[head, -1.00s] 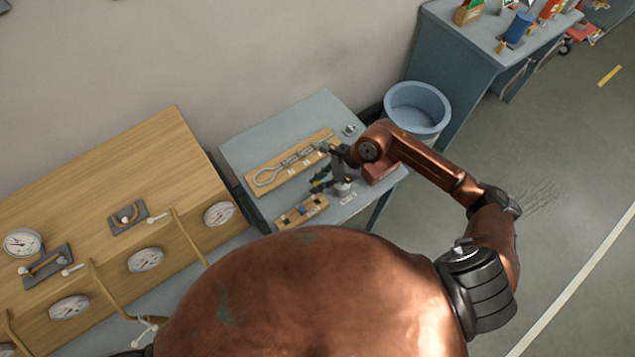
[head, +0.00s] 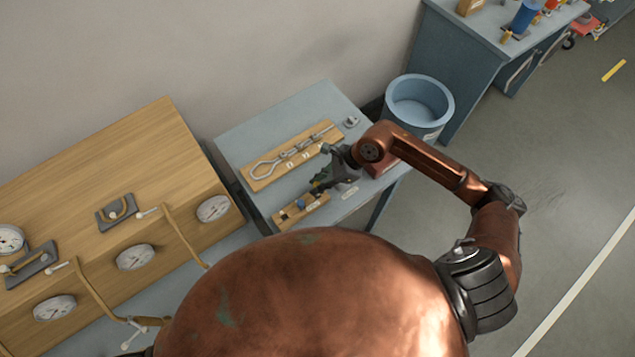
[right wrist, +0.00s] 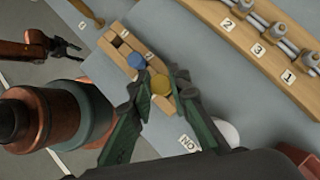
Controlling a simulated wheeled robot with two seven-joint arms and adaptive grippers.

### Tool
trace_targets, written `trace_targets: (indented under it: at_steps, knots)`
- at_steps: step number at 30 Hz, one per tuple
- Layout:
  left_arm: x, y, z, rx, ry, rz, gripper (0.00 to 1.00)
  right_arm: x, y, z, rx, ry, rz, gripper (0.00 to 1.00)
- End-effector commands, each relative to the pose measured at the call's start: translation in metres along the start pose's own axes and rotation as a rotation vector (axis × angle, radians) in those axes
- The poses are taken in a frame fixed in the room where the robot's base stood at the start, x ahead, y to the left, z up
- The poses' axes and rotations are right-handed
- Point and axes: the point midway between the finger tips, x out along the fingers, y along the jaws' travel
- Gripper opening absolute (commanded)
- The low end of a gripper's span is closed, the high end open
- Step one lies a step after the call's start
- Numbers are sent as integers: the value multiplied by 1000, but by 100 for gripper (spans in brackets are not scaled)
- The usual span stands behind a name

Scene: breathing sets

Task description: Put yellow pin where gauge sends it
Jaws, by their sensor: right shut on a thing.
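The yellow pin (right wrist: 160,84) is at the end of a small wooden block (right wrist: 121,47), between my right gripper's fingertips (right wrist: 162,90). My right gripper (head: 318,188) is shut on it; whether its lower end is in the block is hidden. A blue pin (right wrist: 136,60) stands beside it in the block, which also shows in the head view (head: 284,218).
A wooden board (head: 262,182) with a looped metal rod and number tags 2, 3 and 1 lies behind the block on the grey table (head: 240,140). A blue bin (head: 420,103) stands right of the table. A white card (right wrist: 187,143) lies near my right gripper.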

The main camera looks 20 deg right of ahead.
Motion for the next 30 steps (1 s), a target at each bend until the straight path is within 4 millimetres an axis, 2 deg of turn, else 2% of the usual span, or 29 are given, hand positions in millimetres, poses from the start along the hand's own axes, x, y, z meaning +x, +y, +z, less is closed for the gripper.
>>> trace_targets:
  at_steps: [30]
  knots:
    - [5, 0, 1, 0, -1, 0, 40, 0, 0, 0, 0, 0, 0, 0]
